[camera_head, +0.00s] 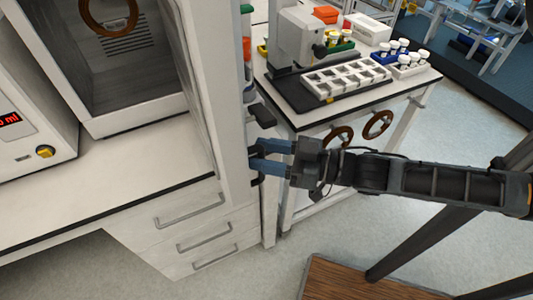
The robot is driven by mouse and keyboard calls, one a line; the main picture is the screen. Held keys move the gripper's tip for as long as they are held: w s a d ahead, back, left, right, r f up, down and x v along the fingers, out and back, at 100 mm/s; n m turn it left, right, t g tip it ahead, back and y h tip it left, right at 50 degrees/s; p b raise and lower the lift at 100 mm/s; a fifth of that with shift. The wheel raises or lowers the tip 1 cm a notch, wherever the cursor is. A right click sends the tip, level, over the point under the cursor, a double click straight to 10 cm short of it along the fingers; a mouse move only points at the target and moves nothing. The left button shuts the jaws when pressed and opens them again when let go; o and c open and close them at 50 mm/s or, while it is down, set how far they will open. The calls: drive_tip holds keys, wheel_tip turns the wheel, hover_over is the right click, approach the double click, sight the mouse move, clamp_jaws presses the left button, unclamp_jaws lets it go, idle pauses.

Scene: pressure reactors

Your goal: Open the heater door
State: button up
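The fingers are parted, one above the other. Their tips are close to the cabinet's edge, and I cannot tell whether they touch it or have a handle part between them.
A side table (345,116) behind my arm carries a white rack (345,77), a grey instrument (297,38) and several capped vials. Brown rings (377,124) hang at its front. A grey chamber (125,60) and drawers (190,222) are at left.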

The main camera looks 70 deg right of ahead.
drive_tip(key=shift+s, duration=0.1)
idle(0.4)
drive_tip(key=s+b, duration=0.1)
drive_tip(key=s, duration=0.6)
drive_tip(key=shift+s+d+b, duration=0.35)
drive_tip(key=shift+d, duration=0.1)
